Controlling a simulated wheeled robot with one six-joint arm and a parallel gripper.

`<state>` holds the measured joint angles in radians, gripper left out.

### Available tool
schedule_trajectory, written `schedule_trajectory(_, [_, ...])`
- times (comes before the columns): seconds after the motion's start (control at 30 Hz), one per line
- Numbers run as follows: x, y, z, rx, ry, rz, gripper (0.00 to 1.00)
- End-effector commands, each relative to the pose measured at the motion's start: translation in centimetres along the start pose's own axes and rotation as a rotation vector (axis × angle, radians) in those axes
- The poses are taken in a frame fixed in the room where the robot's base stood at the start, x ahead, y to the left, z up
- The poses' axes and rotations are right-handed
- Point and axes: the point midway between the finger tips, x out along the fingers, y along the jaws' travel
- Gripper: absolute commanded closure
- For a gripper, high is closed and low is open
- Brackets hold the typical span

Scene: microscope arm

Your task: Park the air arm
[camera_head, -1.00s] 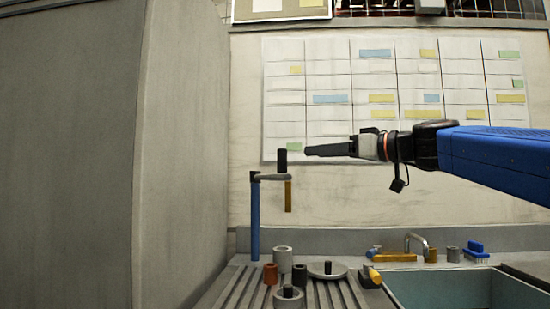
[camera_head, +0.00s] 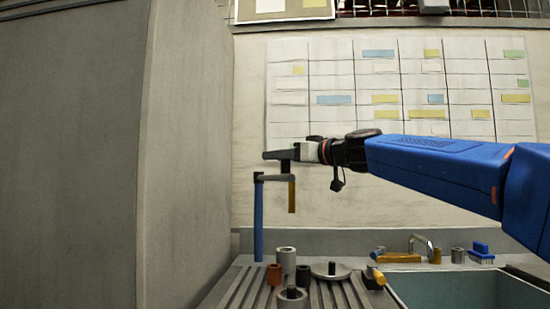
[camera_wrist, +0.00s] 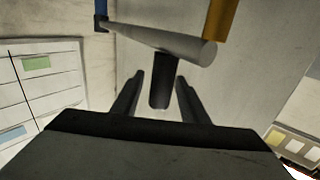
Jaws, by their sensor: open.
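The air arm is a grey horizontal bar (camera_head: 273,178) on an upright blue post (camera_head: 258,220). A yellow-brown rod (camera_head: 291,197) hangs from the bar's right end. A black knob (camera_head: 285,166) stands up from that end. My gripper (camera_head: 268,155) is level at the knob, its fingers covering the knob's upper part in the head view. In the wrist view, the open fingers (camera_wrist: 160,76) lie on either side of the black knob (camera_wrist: 161,92), with a gap at each side. The grey bar (camera_wrist: 160,39) crosses beyond the fingertips.
A large grey cabinet (camera_head: 100,150) fills the left. Below are a grooved drainboard (camera_head: 240,285) with several small cylinders, a sink (camera_head: 450,290) at right, and a tap (camera_head: 422,242). A wall planner (camera_head: 400,85) hangs behind. The space above the sink is free.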

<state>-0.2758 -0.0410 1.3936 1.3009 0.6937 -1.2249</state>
Motion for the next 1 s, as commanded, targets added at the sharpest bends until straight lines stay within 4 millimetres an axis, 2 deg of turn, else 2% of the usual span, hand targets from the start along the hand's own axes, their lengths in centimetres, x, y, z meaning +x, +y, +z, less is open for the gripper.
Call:
schedule_trajectory(0.2, [1.5, -0.1, 0.0, -0.001, 0.0, 0.0, 0.6])
schedule_trajectory(0.5, [1.6, 0.0, 0.0, -0.001, 0.0, 0.0, 0.6])
schedule_trajectory(0.67, [1.6, 0.0, 0.0, -0.001, 0.0, 0.0, 0.98])
schedule_trajectory(0.87, [1.8, -0.2, 0.0, -0.001, 0.0, 0.0, 1.0])
schedule_trajectory(1.0, [2.8, -1.3, 0.0, 0.0, 0.0, -0.002, 1.0])
